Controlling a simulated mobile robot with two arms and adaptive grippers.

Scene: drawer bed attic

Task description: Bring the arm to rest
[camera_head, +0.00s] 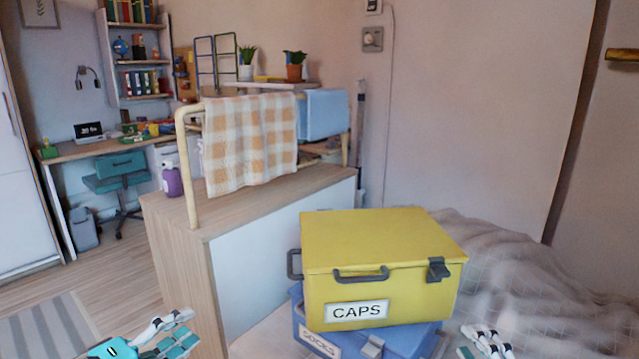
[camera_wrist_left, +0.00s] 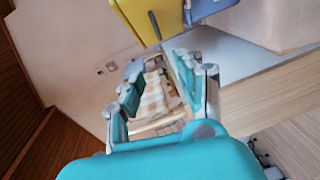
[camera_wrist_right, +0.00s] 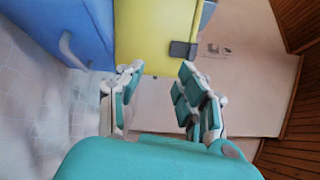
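My left gripper (camera_head: 168,335) is low at the left of the head view, over the floor beside the wooden partition. In the left wrist view (camera_wrist_left: 160,80) its fingers are apart with nothing between them. My right gripper (camera_head: 482,345) is at the bottom right of the head view, beside the boxes and over the bed. In the right wrist view (camera_wrist_right: 160,85) its fingers are also apart and empty. Both grippers appear clear of the boxes. Most of both arms is out of view.
A yellow CAPS box (camera_head: 385,250) sits on a blue box (camera_head: 405,342) on the bed (camera_head: 530,290). A wooden partition (camera_head: 175,250) with a rail and checked cloth (camera_head: 250,145) stands left of them. Open floor (camera_head: 120,265) lies further left.

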